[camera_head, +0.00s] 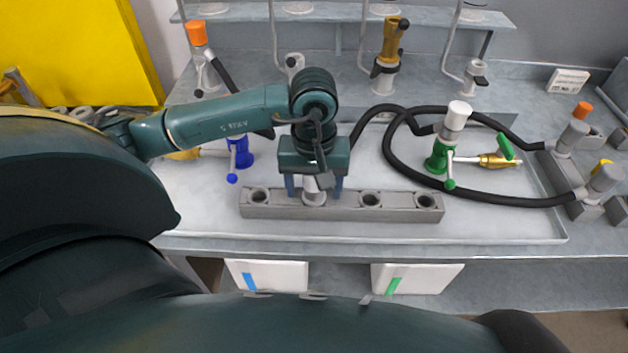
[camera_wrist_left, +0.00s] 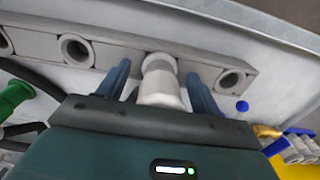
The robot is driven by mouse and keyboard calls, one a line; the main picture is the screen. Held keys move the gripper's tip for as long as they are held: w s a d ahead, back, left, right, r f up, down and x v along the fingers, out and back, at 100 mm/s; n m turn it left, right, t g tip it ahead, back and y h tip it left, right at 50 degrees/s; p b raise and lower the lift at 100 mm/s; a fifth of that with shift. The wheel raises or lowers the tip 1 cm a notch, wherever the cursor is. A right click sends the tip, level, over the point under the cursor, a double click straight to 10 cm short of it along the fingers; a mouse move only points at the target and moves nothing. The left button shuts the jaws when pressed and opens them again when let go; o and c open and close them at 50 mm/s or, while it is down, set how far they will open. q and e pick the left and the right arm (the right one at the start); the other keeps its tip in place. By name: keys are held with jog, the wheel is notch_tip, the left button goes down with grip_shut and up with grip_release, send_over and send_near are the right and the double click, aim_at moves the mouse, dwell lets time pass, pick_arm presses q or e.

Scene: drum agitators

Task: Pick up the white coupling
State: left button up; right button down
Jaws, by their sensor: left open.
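The white coupling (camera_head: 314,197) stands in a hole of the grey rack (camera_head: 335,212) on the tray, partly hidden from above by my arm. It also shows in the left wrist view (camera_wrist_left: 160,85) as a white cylinder with its lower end at the rack. My left gripper (camera_head: 314,188) is open, pointing down, with one blue finger on each side of the coupling. In the left wrist view the fingers (camera_wrist_left: 159,70) straddle it with gaps visible on both sides. My right gripper is not in view.
The rack's other holes look empty. A blue valve (camera_head: 240,152) stands behind left. A green valve with a white top (camera_head: 439,155) and brass fitting stands right, beside a looped black hose (camera_head: 390,150). Two white bins (camera_head: 268,274) (camera_head: 418,278) sit below the front edge.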

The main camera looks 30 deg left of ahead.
pick_arm(q)
jog(key=shift+c, duration=0.3)
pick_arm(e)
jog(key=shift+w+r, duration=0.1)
pick_arm(q)
jog(key=c, duration=1.2)
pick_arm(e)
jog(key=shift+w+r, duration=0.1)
pick_arm(q)
jog(key=shift+r, duration=0.1)
notch_tip(320, 180, up, 10)
jog(key=shift+f+b, duration=0.1)
jog(key=shift+b, duration=0.35)
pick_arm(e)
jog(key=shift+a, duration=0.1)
